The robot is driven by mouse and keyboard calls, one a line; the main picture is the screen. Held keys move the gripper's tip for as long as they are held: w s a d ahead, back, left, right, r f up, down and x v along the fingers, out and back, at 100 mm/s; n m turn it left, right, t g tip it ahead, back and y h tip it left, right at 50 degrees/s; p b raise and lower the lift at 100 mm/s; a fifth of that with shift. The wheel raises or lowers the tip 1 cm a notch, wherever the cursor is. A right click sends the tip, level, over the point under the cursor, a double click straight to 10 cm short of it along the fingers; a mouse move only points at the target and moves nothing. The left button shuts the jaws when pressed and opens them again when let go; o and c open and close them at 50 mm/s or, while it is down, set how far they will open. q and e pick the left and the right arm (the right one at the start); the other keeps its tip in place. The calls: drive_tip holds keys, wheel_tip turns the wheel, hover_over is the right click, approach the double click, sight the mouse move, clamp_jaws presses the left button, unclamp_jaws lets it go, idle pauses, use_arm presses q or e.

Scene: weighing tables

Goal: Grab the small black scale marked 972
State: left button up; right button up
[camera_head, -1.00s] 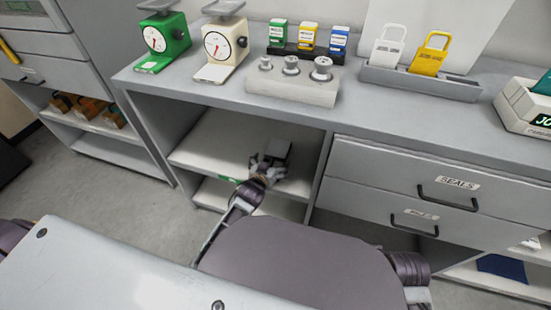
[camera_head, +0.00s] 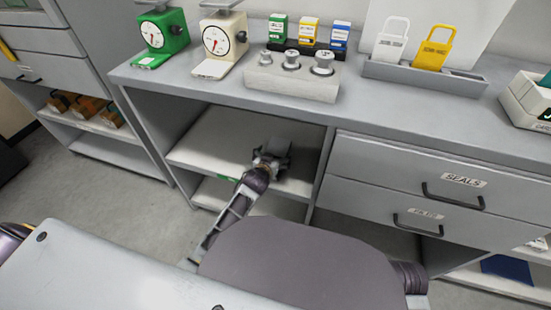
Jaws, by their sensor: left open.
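My right gripper is not in view.
On the counter (camera_head: 215,88) stand a green dial scale (camera_head: 163,35), a cream dial scale (camera_head: 222,42), a weight block (camera_head: 290,80) and a padlock tray (camera_head: 425,80). The drawer labelled SEALS (camera_head: 430,175) is shut, right of the bay. The shelf's left part is clear.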

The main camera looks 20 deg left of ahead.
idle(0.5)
use_arm(q)
drive_tip(key=shift+w, duration=0.1)
drive_tip(key=c, duration=1.2)
